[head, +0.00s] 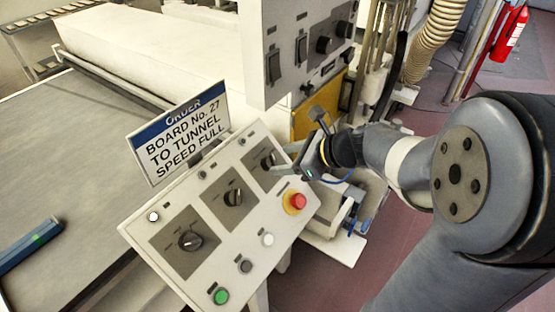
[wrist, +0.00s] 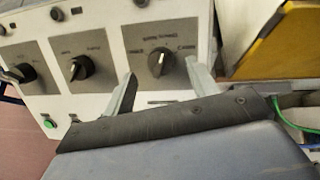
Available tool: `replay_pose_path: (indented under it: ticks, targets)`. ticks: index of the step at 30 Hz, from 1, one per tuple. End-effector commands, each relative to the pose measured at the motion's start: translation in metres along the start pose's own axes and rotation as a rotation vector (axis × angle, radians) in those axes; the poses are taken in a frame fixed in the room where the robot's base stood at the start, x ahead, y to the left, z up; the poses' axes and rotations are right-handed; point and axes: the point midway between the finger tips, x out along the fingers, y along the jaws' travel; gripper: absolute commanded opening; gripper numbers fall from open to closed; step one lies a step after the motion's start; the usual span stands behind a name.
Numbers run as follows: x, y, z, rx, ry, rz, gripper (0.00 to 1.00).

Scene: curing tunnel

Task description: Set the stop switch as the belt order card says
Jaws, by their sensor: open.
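The order card (head: 182,130) stands behind the sloped control panel (head: 262,226) and reads "BOARD No. 27 TO TUNNEL SPEED FULL". The panel carries three black rotary knobs: a near-left knob (head: 190,240), a middle knob (head: 233,197) and a far-right knob (head: 268,160). Their labels are too small to read surely, so I cannot tell which is the stop switch. My gripper (head: 279,164) is open at the far-right knob. In the wrist view, that knob (wrist: 161,62) shows between the two fingertips, roughly upright, with no clear contact.
A red emergency button (head: 296,201), a green button (head: 221,296) and other small buttons sit on the panel. A white cabinet with switches (head: 300,50) stands close behind my gripper. A dark blue bar (head: 28,246) lies on the grey belt (head: 70,160) at left.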

Motion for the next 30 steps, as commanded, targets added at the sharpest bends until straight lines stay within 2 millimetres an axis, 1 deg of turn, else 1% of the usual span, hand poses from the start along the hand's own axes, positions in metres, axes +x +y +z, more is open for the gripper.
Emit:
replay_pose_path:
  ticks: [1, 6, 9, 12, 16, 24, 28, 30]
  targets:
    - [-0.012, -0.002, 0.0, -0.001, -0.001, -0.008, 0.55]
    - [-0.044, -0.001, -0.001, -0.001, 0.001, -0.007, 0.55]
    - [-0.057, -0.001, -0.001, 0.0, 0.0, -0.005, 0.55]
    - [-0.066, -0.001, 0.0, 0.0, 0.0, -0.003, 0.55]
    - [-0.071, 0.0, 0.0, 0.0, 0.001, -0.001, 0.55]
    - [-0.071, 0.0, 0.0, 0.0, 0.001, 0.0, 0.55]
    - [-0.069, 0.0, 0.0, 0.0, 0.001, 0.001, 0.55]
    - [-0.064, 0.0, 0.0, 0.001, 0.0, 0.002, 0.55]
